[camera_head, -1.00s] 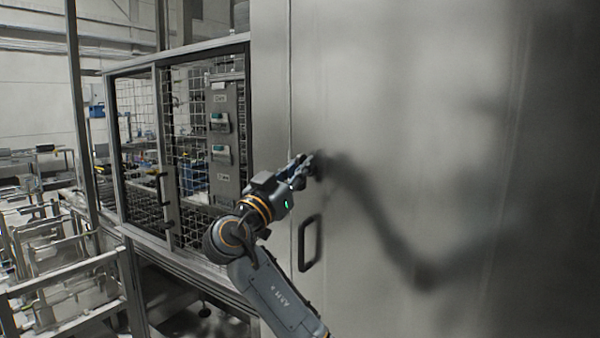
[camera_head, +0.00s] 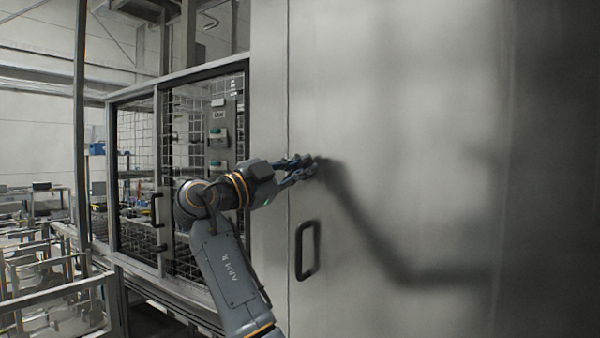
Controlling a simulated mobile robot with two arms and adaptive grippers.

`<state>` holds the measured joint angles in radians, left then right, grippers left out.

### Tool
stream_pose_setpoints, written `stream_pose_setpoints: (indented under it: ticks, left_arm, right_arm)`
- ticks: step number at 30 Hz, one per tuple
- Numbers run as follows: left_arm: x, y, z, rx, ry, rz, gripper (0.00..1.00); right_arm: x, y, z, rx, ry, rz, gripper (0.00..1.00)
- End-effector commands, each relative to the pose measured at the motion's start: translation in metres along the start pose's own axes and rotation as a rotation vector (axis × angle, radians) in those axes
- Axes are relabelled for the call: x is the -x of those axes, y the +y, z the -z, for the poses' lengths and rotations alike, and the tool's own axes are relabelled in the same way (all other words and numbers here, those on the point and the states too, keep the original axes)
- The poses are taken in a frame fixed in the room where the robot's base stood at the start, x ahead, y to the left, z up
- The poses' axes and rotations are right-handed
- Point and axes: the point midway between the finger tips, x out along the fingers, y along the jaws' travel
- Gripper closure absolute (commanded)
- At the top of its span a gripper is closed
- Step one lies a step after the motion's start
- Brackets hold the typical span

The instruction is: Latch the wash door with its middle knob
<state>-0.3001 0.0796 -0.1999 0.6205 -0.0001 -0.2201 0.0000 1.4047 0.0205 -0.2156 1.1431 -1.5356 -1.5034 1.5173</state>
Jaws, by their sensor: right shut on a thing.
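The wash door (camera_head: 400,130) is a large flat grey metal panel, and it looks flush at its left seam. My right gripper (camera_head: 312,164) is at the door's left part, above the handle, with its fingers shut on a small dark knob. The knob is mostly hidden by the fingers, so its turn angle cannot be told. A black pull handle (camera_head: 307,250) sits on the door below the gripper. My left gripper is not in view.
Left of the door stands a framed mesh guard cabinet (camera_head: 160,180) with black handles and a control panel (camera_head: 219,135). Metal racks (camera_head: 50,290) fill the lower left. The space in front of the door's right side looks clear.

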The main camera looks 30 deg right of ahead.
Motion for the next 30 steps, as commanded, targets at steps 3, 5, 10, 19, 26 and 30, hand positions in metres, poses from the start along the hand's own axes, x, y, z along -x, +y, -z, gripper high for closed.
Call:
stream_pose_setpoints:
  ticks: [3, 5, 10, 19, 26, 30]
  left_arm:
    - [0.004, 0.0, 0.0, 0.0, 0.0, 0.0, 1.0]
    - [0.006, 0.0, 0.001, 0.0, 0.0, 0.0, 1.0]
    - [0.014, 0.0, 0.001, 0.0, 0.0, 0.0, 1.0]
    - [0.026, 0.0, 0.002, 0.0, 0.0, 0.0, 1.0]
    - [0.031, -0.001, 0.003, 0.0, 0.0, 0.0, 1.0]
    - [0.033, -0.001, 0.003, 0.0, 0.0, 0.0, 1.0]
  right_arm:
    - [0.0, 0.001, -0.002, -0.099, -0.006, -0.048, 1.0]
    - [0.0, 0.002, -0.002, -0.151, -0.007, -0.071, 1.0]
    - [0.0, 0.003, -0.002, -0.298, -0.007, -0.132, 1.0]
    - [0.0, 0.005, -0.003, -0.511, -0.005, -0.219, 1.0]
    - [0.001, 0.007, -0.004, -0.612, -0.006, -0.259, 1.0]
    - [0.001, 0.007, -0.004, -0.646, -0.006, -0.271, 1.0]
